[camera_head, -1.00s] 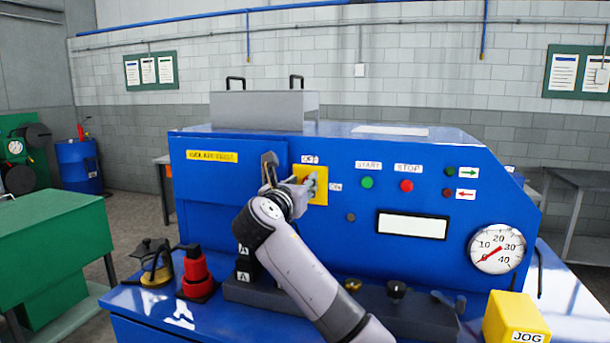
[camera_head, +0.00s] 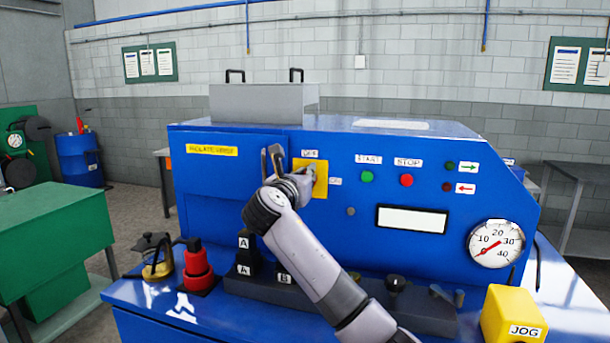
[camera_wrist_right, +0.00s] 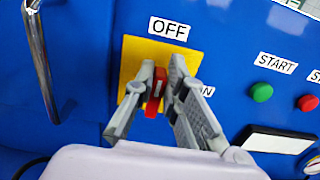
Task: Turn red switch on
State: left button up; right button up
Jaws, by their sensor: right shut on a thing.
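The red switch (camera_wrist_right: 156,92) sits on a yellow plate (camera_wrist_right: 131,66) on the front of a blue machine. In the right wrist view its lever stands nearly upright below the OFF label (camera_wrist_right: 169,28), leaning slightly. The ON label (camera_wrist_right: 207,91) is to its right, partly hidden by a finger. My right gripper (camera_wrist_right: 160,97) is shut on the red switch, with a grey finger on either side of it. In the head view my right gripper (camera_head: 292,172) covers the switch, and the yellow plate (camera_head: 321,190) shows beside it. My left gripper is out of view.
Right of the switch are a green START button (camera_head: 367,176), a red STOP button (camera_head: 406,180) and a gauge (camera_head: 496,243). A metal handle (camera_wrist_right: 40,60) stands out left of the switch. A red knob (camera_head: 197,265) and black blocks (camera_head: 245,253) are on the ledge below.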

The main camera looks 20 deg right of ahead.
grip_shut()
jog(key=shift+m, duration=0.3)
jog(key=m, duration=0.2)
jog(key=d+m, duration=0.1)
jog(key=m, duration=0.2)
jog(key=s+m, duration=0.1)
jog(key=m, duration=0.1)
jog(key=shift+d+f, duration=0.15)
jog(key=shift+f, duration=0.25)
jog(key=m, duration=0.5)
jog(key=shift+s+d+f+b, duration=0.1)
jog(key=shift+d+f+b, duration=0.1)
jog(key=shift+f+b, duration=0.2)
jog(key=m+b, duration=0.1)
jog(key=m, duration=0.1)
jog(key=f+m+b, duration=0.1)
jog(key=m, duration=0.2)
jog(key=shift+d, duration=0.15)
jog(key=shift+m, duration=0.3)
jog(key=o, duration=0.7)
grip_release()
jog(key=shift+s, duration=0.1)
jog(key=shift+c, duration=0.2)
